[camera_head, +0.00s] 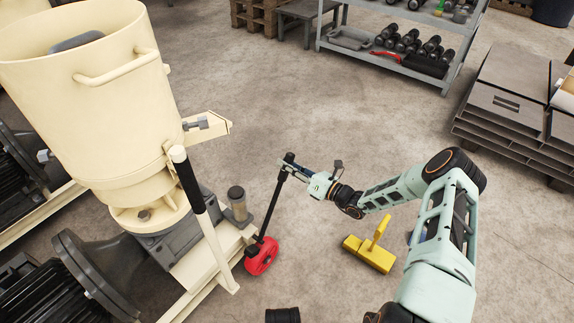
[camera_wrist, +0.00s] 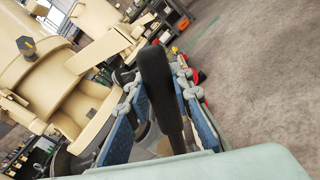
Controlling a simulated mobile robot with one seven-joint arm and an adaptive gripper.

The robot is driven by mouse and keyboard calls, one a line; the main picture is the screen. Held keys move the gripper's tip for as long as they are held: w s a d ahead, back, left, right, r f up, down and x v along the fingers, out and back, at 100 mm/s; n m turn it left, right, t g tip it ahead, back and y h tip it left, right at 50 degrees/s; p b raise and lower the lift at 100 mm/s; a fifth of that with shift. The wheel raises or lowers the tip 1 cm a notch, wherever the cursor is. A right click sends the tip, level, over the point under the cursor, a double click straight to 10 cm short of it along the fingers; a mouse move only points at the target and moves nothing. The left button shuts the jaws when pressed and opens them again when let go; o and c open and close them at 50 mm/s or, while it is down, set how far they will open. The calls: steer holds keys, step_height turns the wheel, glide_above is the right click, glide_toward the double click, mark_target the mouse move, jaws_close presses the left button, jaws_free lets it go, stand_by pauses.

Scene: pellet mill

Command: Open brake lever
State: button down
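A black lever with a red base (camera_head: 261,254) stands beside the cream pellet mill. Its black shaft (camera_head: 272,207) leans up and to the right to a dark handle at the top. My gripper (camera_head: 295,169) is at this handle. In the wrist view the black handle (camera_wrist: 160,92) stands between the two blue finger pads of my gripper (camera_wrist: 160,115). A gap shows between the handle and the left pad; the handle looks close to the right pad, and contact there cannot be told. My gripper is open around the handle.
A cream lever with a black grip (camera_head: 189,182) rises left of the red-based lever, in front of the cream hopper (camera_head: 95,105). A yellow object (camera_head: 369,253) lies on the floor to the right. A shelf (camera_head: 385,62) and stacked panels (camera_head: 520,105) stand behind. Open floor lies between.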

steer(key=c, duration=1.7)
jaws_free()
steer(key=shift+d, duration=0.1)
steer(key=v, duration=1.2)
steer(key=shift+s, duration=0.1)
